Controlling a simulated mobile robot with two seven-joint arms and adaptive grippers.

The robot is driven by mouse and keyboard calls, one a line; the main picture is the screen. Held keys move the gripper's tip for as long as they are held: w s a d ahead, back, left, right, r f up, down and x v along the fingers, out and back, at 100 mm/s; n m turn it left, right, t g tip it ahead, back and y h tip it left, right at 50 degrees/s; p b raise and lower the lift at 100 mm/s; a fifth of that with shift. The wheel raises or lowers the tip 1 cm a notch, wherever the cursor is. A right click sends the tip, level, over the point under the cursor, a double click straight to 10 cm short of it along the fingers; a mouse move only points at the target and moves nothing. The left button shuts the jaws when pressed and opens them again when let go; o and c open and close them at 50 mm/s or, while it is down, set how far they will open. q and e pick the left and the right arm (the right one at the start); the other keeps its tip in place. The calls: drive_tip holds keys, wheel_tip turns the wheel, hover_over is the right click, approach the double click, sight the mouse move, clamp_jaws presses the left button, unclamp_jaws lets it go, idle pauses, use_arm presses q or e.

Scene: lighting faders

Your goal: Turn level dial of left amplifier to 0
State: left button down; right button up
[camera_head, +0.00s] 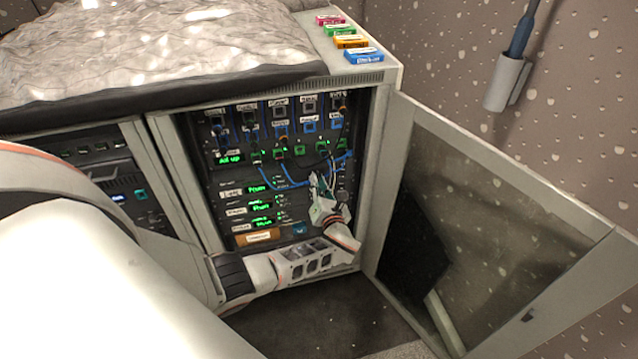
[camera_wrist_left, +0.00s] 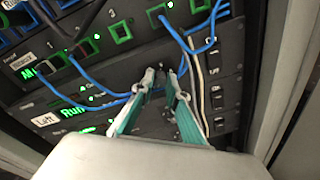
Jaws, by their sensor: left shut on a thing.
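The left amplifier (camera_head: 230,191) is a dark rack unit with a white label reading "Left" and a green display. In the left wrist view its label (camera_wrist_left: 46,120) and green display (camera_wrist_left: 74,112) show at left. My left gripper (camera_head: 317,183) reaches into the open cabinet at the unit's right part. In the left wrist view its teal-sided fingers (camera_wrist_left: 161,78) are close together around a small dark piece, which looks like the level dial. The fingers mostly hide it, so its setting cannot be read. My right gripper is not in view.
Blue cables (camera_head: 287,184) hang across the rack front, close to my fingers. The open cabinet door (camera_head: 480,215) stands to the right. More rack units (camera_head: 232,212) sit below. Colored blocks (camera_head: 363,56) lie on the cabinet top.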

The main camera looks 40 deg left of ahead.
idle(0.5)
use_arm(q)
drive_tip(key=c, duration=2)
unclamp_jaws()
drive_tip(key=shift+s, duration=0.1)
drive_tip(key=v, duration=1.2)
